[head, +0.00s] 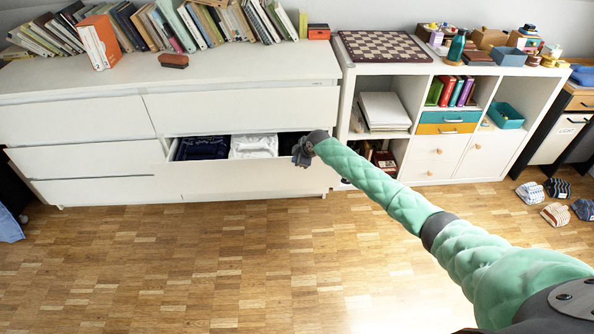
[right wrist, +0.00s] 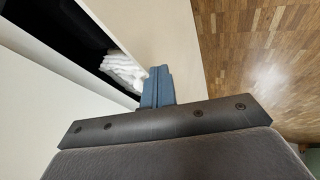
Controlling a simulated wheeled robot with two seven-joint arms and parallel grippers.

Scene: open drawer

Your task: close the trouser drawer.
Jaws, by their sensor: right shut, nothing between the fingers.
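The trouser drawer (head: 240,181) is pulled out of the white dresser, in the middle row on the right. Dark folded clothes (head: 202,148) and white folded clothes (head: 254,146) lie in it. My right gripper (head: 301,152) is at the right end of the drawer, by the top of its front panel. In the right wrist view its fingers (right wrist: 157,88) are together and empty, seen against the drawer's front panel (right wrist: 160,35). I cannot tell whether they touch it. The white clothes (right wrist: 122,72) show beyond. My left gripper is not in view.
The dresser top (head: 220,72) holds a row of books. A white shelf unit (head: 343,125) with a chessboard (head: 385,47) on it stands close on the right. Several small striped items (head: 557,214) lie on the floor at far right. The parquet floor (head: 180,270) in front is clear.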

